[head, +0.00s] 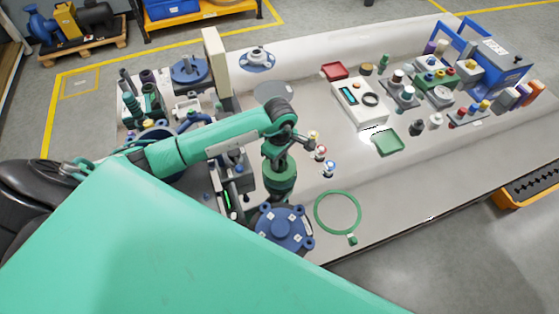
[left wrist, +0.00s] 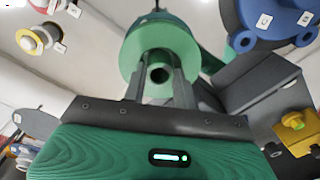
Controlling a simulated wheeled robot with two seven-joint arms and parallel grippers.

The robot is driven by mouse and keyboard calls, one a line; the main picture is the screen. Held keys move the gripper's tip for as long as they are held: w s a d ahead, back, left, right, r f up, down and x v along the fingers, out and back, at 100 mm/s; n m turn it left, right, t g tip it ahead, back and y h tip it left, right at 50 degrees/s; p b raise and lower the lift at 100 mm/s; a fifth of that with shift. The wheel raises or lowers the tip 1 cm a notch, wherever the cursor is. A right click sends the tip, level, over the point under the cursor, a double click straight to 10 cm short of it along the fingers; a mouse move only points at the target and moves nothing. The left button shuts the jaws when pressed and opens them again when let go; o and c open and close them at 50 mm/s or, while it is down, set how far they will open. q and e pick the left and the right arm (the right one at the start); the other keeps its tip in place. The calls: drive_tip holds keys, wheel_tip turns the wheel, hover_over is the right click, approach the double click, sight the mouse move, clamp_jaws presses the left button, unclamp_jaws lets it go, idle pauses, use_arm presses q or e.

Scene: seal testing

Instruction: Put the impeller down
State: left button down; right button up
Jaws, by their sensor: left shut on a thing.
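My left gripper (head: 281,166) points down over the near left part of the bench. It is shut on a green round part, which I take to be the impeller (head: 282,184). In the left wrist view the gripper (left wrist: 155,85) has its fingers on either side of the part's hub, and the impeller (left wrist: 150,48) shows a wide round body and a dark bore. I cannot tell whether its underside touches the bench. A blue flanged housing (head: 282,229) with labelled lugs lies just in front of it, also at the upper right of the left wrist view (left wrist: 270,18). My right gripper is out of view.
A green ring (head: 318,211) lies right of the housing. Small coloured knobs (head: 320,152) stand close right of the impeller. A white tester (head: 360,106), a green tray (head: 387,144) and a red tray (head: 335,71) are farther right. The front right bench (head: 420,190) is clear.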

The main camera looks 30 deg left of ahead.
use_arm(q)
wheel_tip(320, 180, down, 2)
drive_tip(key=shift+f, duration=0.1)
drive_tip(key=c, duration=1.5)
unclamp_jaws()
drive_tip(key=shift+f, duration=0.15)
drive_tip(key=o, duration=0.4)
